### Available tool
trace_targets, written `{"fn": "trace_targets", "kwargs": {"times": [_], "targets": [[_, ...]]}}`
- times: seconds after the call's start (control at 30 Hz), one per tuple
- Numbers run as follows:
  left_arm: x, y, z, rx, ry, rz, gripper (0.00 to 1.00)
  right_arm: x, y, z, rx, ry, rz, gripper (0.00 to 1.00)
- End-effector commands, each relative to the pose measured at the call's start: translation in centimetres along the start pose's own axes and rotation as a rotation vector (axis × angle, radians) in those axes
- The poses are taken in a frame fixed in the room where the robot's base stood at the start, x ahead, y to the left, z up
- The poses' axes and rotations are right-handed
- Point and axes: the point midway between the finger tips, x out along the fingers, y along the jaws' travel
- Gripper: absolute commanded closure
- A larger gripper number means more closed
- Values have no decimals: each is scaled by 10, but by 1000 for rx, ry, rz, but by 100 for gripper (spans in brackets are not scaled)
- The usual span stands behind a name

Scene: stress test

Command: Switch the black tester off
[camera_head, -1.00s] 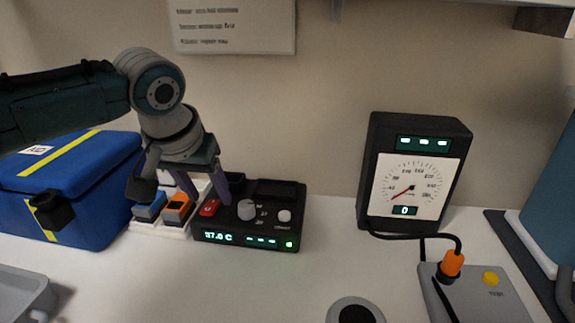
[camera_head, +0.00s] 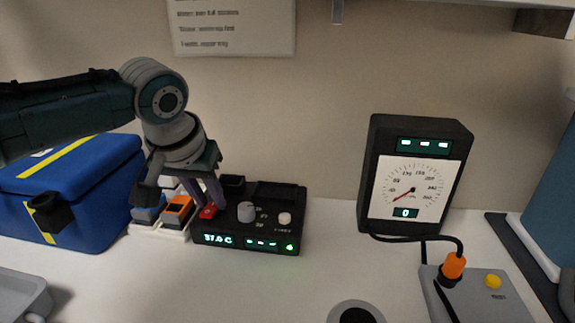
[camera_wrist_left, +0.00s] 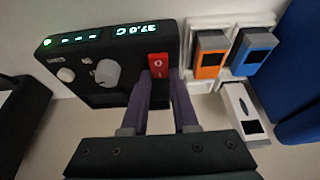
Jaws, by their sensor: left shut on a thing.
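A black box (camera_head: 270,222) stands on the table with a lit 37.0 C readout, a grey knob (camera_head: 246,212) and a small pale button (camera_head: 284,218). Its red switch (camera_head: 207,212) is on the left of its top face; it also shows in the left wrist view (camera_wrist_left: 158,61), marked with a small white sign. A green light glows on its front. My left gripper (camera_head: 208,204) is shut on the red switch, its purple fingers (camera_wrist_left: 160,80) pointing down at it and partly hiding it. My right gripper is in neither view.
A white holder (camera_head: 160,232) with orange and blue pieces stands close left of the box, with a blue case (camera_head: 85,215) beyond. A black gauge (camera_head: 416,180) and a grey unit with an orange plug (camera_head: 453,266) are right.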

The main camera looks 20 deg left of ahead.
Motion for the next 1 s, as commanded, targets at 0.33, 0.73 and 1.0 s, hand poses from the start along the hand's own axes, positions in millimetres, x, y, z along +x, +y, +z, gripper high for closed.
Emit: {"fn": "trace_targets", "kwargs": {"times": [0.33,0.73,1.0], "targets": [[-3,0,1,0,21,0,100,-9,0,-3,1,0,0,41],[-3,0,9,-1,273,0,100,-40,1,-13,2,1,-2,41],[-2,0,8,-1,296,1,100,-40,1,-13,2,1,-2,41]]}}
